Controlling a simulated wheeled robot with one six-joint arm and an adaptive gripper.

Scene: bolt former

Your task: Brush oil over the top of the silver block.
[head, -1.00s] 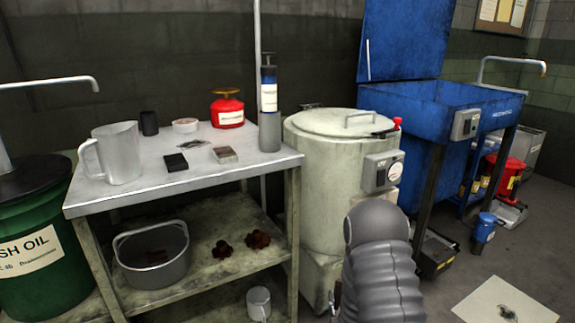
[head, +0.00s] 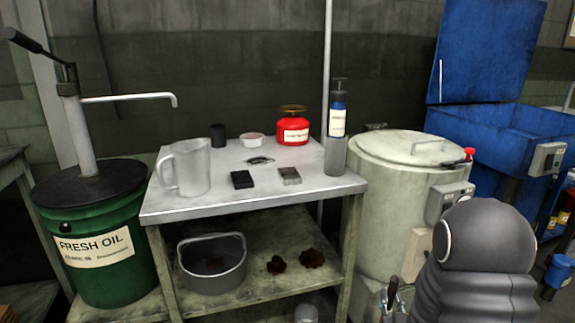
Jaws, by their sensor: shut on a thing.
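The silver block (head: 289,176), small with a brownish-grey top, lies on the metal table near its front right. A black block (head: 242,179) lies just left of it. My dark ribbed arm fills the lower right of the head view. A small part of my gripper (head: 393,297) shows beside it at the bottom edge, low in front of the cream drum and well away from the silver block. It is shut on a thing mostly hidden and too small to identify. I cannot make out a brush.
The table (head: 200,208) also bears a clear jug (head: 184,168), a black cup (head: 218,135), a white bowl (head: 252,140), a red can (head: 293,130) and a tall bottle (head: 336,135). A green oil drum (head: 130,265) stands left, a cream drum (head: 395,200) right.

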